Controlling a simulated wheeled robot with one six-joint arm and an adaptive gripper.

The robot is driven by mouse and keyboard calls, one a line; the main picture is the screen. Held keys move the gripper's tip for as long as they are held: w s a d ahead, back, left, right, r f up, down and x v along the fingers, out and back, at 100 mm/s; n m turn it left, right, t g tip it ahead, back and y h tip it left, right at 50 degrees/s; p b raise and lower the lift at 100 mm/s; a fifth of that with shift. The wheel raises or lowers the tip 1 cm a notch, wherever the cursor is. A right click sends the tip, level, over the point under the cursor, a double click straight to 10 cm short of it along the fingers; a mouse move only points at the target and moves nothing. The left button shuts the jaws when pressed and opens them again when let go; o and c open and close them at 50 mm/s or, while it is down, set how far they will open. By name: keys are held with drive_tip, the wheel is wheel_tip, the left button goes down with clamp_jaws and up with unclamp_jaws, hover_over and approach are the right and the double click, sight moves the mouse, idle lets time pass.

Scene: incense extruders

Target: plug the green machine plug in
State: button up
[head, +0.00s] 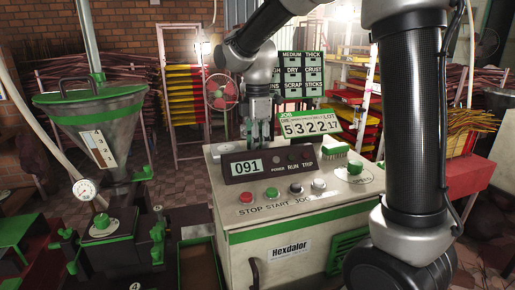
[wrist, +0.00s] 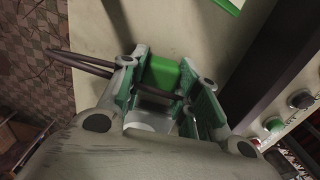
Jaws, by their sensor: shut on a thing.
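A green block-shaped plug (wrist: 163,73) shows between my gripper's fingers in the wrist view. A dark cable (wrist: 82,62) runs from the left across to the fingers. My gripper (wrist: 168,100) is shut on the plug, above the light top of the machine cabinet (wrist: 190,22). In the head view my gripper (head: 261,138) points down at the back left of the cabinet (head: 290,247), behind its dark display box. The plug cannot be made out there, and its lower end is hidden in the wrist view. I cannot make out a socket in either view.
The display box (head: 243,167) reads 091, with buttons in front. Tiled floor shows left of the cabinet.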

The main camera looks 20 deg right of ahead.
wheel_tip(320, 180, up, 10)
idle(0.6)
